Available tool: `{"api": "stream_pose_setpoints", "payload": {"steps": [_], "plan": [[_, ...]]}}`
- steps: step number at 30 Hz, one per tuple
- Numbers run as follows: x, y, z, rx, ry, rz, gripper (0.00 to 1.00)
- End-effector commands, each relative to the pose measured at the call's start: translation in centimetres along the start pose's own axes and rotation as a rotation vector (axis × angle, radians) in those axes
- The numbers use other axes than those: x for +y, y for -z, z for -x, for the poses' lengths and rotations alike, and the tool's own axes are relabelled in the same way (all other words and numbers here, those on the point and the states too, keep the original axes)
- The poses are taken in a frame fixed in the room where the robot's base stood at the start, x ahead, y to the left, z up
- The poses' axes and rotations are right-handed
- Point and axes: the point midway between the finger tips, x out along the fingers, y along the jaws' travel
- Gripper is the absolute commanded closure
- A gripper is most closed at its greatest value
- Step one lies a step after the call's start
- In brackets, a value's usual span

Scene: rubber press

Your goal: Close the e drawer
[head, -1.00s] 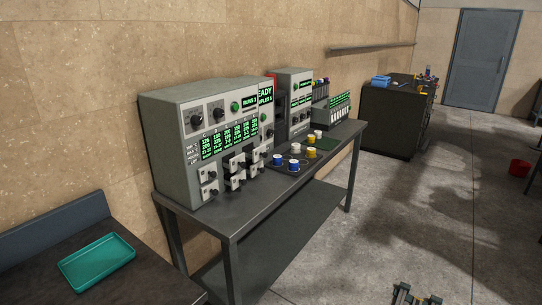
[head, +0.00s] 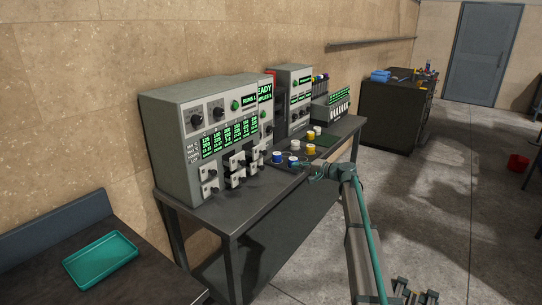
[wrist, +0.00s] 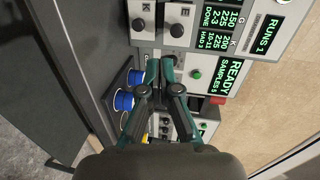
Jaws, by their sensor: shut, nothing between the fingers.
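The grey press cabinet (head: 170,140) stands on the bench, with small pale knobbed drawers (head: 208,189) low on its front; some stick out. In the wrist view, two drawer fronts with dark knobs show at the top, and the one at the right (wrist: 178,17) bears a label that looks like E. How far it stands out is hard to tell. My gripper (head: 312,172) is right of the drawers, by the cups at the bench's front. In the wrist view its teal fingers (wrist: 160,66) are together and empty, just below the drawer knobs.
Blue, white and yellow cups (head: 311,149) stand on a dark tray beside the drawers; blue cups (wrist: 124,101) are close left of my fingers. A second grey instrument (head: 296,80) stands behind. A teal tray (head: 100,261) lies on the near table. The floor in front is clear.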

Motion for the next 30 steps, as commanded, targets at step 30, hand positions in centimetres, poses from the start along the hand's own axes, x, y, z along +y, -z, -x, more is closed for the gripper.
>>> {"api": "stream_pose_setpoints", "payload": {"steps": [30], "plan": [[-3.4,1.4,-12.8,0.017,0.104,-0.068,1.0]]}}
